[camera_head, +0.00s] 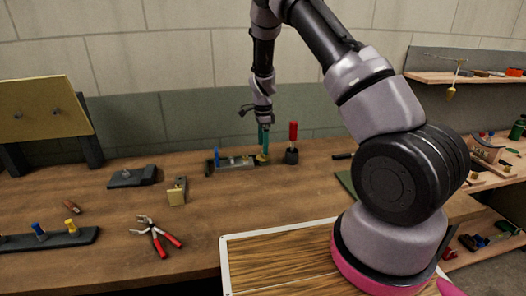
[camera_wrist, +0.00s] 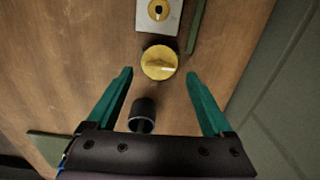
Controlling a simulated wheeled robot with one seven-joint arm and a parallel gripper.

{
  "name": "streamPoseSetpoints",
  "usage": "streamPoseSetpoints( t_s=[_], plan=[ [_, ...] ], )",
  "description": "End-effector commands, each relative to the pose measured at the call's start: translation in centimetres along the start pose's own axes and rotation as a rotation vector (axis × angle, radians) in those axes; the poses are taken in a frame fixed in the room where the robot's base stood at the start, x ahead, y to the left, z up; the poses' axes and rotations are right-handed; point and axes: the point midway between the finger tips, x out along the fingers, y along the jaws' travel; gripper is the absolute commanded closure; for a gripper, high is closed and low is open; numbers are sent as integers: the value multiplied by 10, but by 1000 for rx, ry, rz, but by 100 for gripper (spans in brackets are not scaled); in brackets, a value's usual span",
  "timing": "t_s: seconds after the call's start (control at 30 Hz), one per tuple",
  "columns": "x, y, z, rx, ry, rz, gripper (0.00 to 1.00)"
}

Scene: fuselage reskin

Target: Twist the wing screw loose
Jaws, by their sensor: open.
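The yellow wing screw (camera_wrist: 158,63), a round head with a raised wing across it, shows in the wrist view just ahead of my gripper (camera_wrist: 159,74). My gripper's two teal fingers are spread, with their tips on either side of the screw head; I see no contact. In the head view, my gripper (camera_head: 264,142) points down over the right end of a grey fixture (camera_head: 236,163), and the yellow screw (camera_head: 262,159) shows just below it. The wrist view also shows a pale metal plate (camera_wrist: 146,18) with a yellow holed piece (camera_wrist: 158,10).
A red-handled tool (camera_head: 293,131) stands in a black holder (camera_head: 291,157) close right of my gripper. A blue peg (camera_head: 216,155) stands at the fixture's left end. Red-handled pliers (camera_head: 154,235) lie nearer the front. The wooden bench (camera_head: 225,215) has clear room in the middle.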

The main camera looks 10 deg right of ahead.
Motion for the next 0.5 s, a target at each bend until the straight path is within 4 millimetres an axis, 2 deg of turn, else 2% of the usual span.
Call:
streamPoseSetpoints(
  t_s=[0.03,0.2,0.5],
  plan=[
    [9,1,0,2,0,3,15],
    [28,0,0,1,0,1,15],
    [33,0,0,1,-1,0,15]
  ],
)
